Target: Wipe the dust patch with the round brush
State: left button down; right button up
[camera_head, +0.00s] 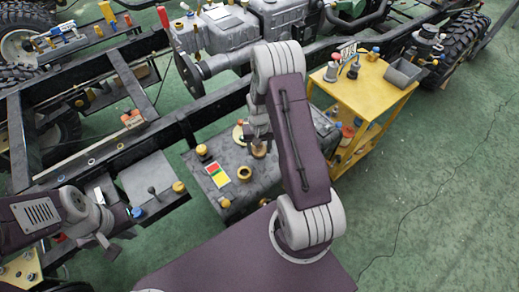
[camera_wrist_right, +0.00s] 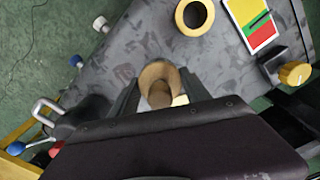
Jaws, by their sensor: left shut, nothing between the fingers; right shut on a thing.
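My right gripper (camera_head: 259,145) is shut on the round brush, a tan round piece (camera_head: 259,152) seen just under the fingers. It is over the dark grey tank top (camera_head: 272,172). In the right wrist view the brush (camera_wrist_right: 158,72) shows between the dark fingers (camera_wrist_right: 158,98), partly hidden by the gripper body. I cannot tell if it touches the surface. My left gripper (camera_head: 108,249) is shut and empty at the lower left, away from the tank.
A yellow ring (camera_head: 244,174), a red-and-yellow card (camera_head: 216,174) and a yellow-capped knob (camera_head: 202,151) are on the tank near my right gripper. A yellow cart (camera_head: 375,95) stands to the right. Dark chassis rails (camera_head: 150,125) run behind. Green floor is open at far right.

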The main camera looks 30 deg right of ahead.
jog(key=shift+r+p, duration=1.3)
jog(key=shift+r, duration=0.55)
